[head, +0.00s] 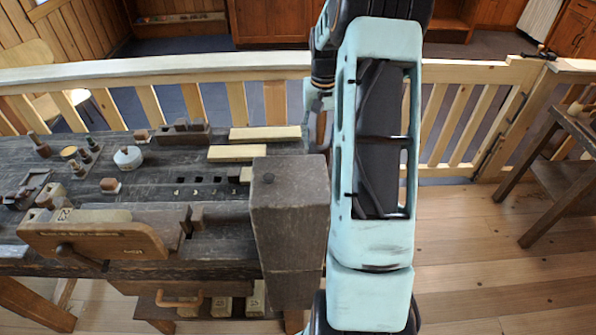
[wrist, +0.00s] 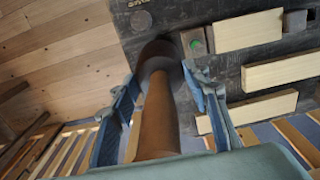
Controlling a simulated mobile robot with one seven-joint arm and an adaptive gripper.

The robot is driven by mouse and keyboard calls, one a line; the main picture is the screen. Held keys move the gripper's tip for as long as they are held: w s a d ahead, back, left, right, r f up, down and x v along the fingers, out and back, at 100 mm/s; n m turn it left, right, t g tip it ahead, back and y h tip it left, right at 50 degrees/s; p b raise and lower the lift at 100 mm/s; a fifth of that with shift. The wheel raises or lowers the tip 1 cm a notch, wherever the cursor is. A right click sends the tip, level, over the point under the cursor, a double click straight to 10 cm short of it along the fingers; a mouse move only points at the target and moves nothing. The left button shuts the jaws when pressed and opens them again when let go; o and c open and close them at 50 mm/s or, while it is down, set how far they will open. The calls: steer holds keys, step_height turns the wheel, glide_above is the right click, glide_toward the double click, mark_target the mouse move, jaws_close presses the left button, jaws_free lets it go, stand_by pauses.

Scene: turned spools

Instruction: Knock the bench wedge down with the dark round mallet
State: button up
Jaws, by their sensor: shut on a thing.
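In the wrist view my gripper (wrist: 160,92) is shut on the brown handle of the dark round mallet (wrist: 158,120). The mallet's dark rounded head lies beyond the fingertips, over the bench edge. A small square peg with a green-marked top (wrist: 195,42) stands just right of the head, with a narrow gap in the picture; it seems to be the bench wedge. I cannot tell the height between head and peg. In the head view my arm hides the gripper's fingers and the mallet, and I cannot pick out the peg.
The dark workbench (head: 215,150) fills the left, with a big block (head: 290,195) at its right end. Pale wood strips (head: 265,133) lie behind it. A wooden vise jaw (head: 95,240) and small blocks stand further left.

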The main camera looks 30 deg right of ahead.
mark_target(322, 120)
steer(key=shift+r, duration=0.1)
stand_by(0.4)
step_height(322, 120, down, 4)
steer(key=b, duration=0.2)
steer(key=shift+r+b, duration=0.2)
steer(key=shift+b, duration=0.1)
steer(key=shift+r+p, duration=1.35)
steer(key=shift+r, duration=0.6)
steer(key=shift+r+p, duration=2.1)
steer(key=shift+r, duration=0.95)
steer(key=shift+f, duration=0.1)
